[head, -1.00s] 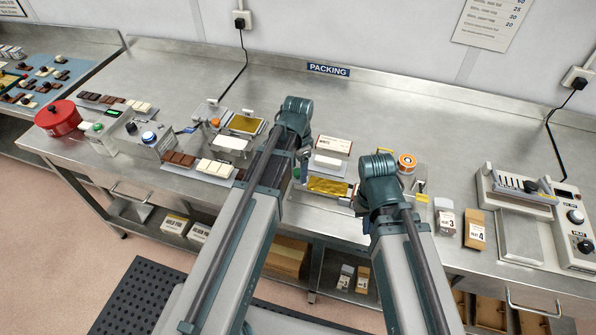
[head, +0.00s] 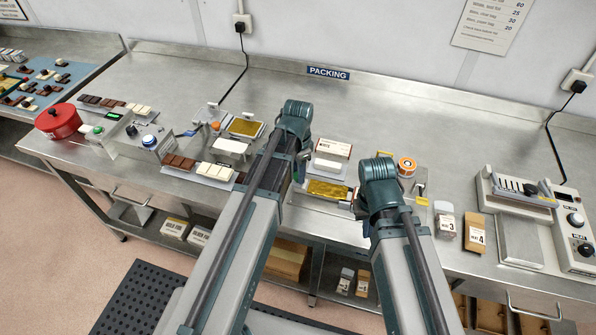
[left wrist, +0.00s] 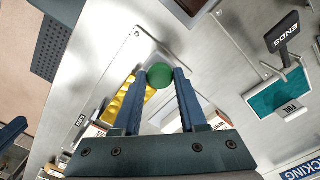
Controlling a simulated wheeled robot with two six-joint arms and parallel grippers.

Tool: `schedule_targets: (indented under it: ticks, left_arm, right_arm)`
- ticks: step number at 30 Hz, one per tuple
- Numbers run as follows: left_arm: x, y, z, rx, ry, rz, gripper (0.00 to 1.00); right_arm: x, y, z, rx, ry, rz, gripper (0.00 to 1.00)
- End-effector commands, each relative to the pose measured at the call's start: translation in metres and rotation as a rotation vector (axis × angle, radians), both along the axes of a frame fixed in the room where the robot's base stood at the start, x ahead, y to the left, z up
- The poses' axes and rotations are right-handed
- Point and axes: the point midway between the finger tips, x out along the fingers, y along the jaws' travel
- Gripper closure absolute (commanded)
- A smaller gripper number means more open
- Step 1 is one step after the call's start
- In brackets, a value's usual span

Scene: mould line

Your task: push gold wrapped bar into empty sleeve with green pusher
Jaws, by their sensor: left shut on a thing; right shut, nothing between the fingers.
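My left gripper (left wrist: 160,88) is shut on the green pusher (left wrist: 159,76), whose round green top shows between its fingers in the left wrist view. In the head view the arm mostly hides this gripper (head: 300,168), and the pusher cannot be made out. The gold wrapped bar (head: 328,190) lies on a metal plate just right of the left gripper; it also shows beside the fingers in the left wrist view (left wrist: 126,106). A white piece (head: 328,168), perhaps the sleeve, lies behind the bar. My right gripper is by the bar's right end, its fingertips hidden by its arm.
A white box (head: 332,148) stands behind the bar. An orange-topped roll (head: 406,167) and packets marked 3 (head: 446,222) and 4 (head: 475,232) lie to the right, before a sealing machine (head: 520,190). Chocolate bars (head: 179,162) lie left.

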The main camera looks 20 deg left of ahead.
Motion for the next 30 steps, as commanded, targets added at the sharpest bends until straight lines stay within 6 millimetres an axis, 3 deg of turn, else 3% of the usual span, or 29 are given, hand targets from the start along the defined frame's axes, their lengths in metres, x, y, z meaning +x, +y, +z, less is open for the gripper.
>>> schedule_targets:
  ticks: [23,26,30]
  left_arm:
    - [0.0,0.0,0.0,0.0,0.0,0.0,1.0]
    - [0.0,-0.005,0.0,0.0,0.0,-0.001,1.0]
    - [-0.001,-0.026,0.0,0.0,0.0,-0.005,1.0]
  right_arm:
    - [0.0,0.0,0.0,0.0,0.0,0.0,1.0]
    - [0.0,0.0,0.0,0.0,0.0,0.0,1.0]
    - [0.0,0.0,0.0,0.0,0.0,0.0,1.0]
